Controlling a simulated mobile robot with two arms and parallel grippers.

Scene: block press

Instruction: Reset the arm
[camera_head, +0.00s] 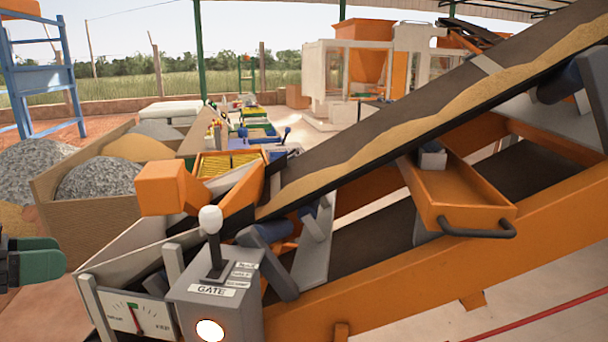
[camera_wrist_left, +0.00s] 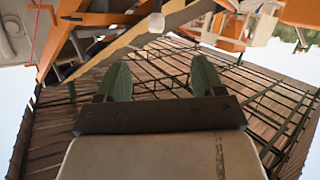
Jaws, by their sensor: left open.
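My left gripper (camera_head: 38,258) shows at the left edge of the head view, with dark green fingers. It is level with the gate box and well to the left of it, touching nothing. In the left wrist view its two green fingers (camera_wrist_left: 160,82) stand apart with nothing between them. The grey gate control box (camera_head: 215,300) has a lever with a white knob (camera_head: 210,219), standing nearly upright, and a lit round lamp (camera_head: 210,330). The white knob also shows in the left wrist view (camera_wrist_left: 156,22). My right gripper is not in view.
An orange-framed conveyor (camera_head: 400,290) carrying a strip of sand (camera_head: 420,105) rises to the right. A dial gauge (camera_head: 137,315) sits left of the gate box. An orange tray (camera_head: 458,192) hangs on the conveyor side. Bins of gravel (camera_head: 98,178) stand at the left.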

